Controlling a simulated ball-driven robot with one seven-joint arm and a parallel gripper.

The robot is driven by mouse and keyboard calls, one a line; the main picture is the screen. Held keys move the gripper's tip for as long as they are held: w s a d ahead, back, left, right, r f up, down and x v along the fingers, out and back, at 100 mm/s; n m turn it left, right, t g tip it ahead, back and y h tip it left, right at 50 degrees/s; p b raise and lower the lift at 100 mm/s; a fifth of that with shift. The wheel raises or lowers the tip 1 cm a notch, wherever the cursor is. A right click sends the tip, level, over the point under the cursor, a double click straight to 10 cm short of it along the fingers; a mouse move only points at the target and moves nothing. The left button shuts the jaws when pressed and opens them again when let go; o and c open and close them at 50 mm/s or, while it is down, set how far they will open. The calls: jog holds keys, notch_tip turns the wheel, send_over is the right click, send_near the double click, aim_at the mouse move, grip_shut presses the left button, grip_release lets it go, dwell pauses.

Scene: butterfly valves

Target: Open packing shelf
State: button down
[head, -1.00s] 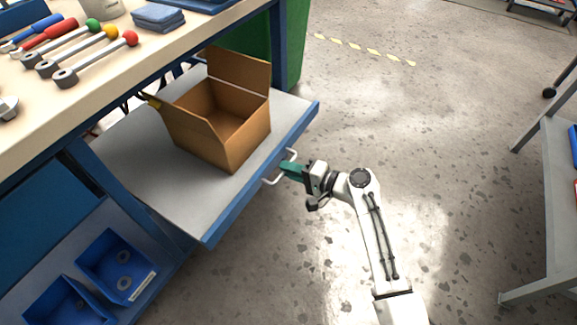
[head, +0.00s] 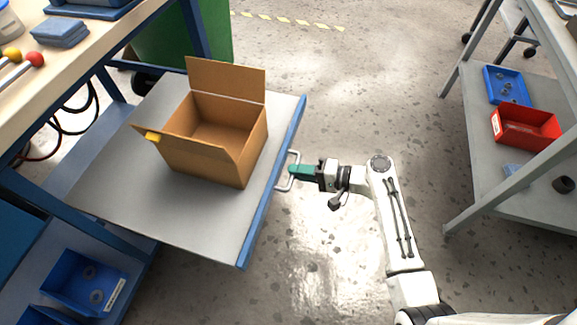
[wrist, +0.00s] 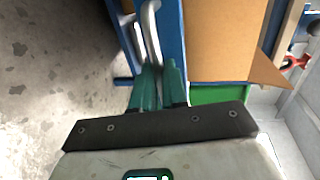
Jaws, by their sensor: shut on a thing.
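The packing shelf (head: 130,205) is a grey board with a blue front edge, extended out from under the workbench in the head view. A pale metal bar handle (head: 296,157) is fixed to that front edge. My gripper (head: 292,171) has green fingers and is shut on the handle. In the wrist view the green fingers (wrist: 158,88) close around the handle (wrist: 150,35), beside the blue edge (wrist: 172,30). An open cardboard box (head: 205,160) stands on the shelf with its flaps up.
The workbench (head: 75,60) is at the upper left, with a green bin (head: 180,40) behind the shelf. Blue bins (head: 85,280) sit below at the lower left. A grey rack (head: 480,170) with a red bin (head: 527,127) stands at the right. The floor between is clear.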

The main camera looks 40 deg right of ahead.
jog(key=shift+s+d, duration=0.1)
jog(key=shift+s, duration=0.05)
jog(key=c, duration=1.2)
grip_release()
jog(key=p+v, duration=0.2)
jog(key=v, duration=0.8)
jog(key=shift+s+d+p, duration=0.2)
jog(key=shift+s+p, duration=0.1)
jog(key=shift+p, duration=0.1)
jog(key=shift+a, duration=0.1)
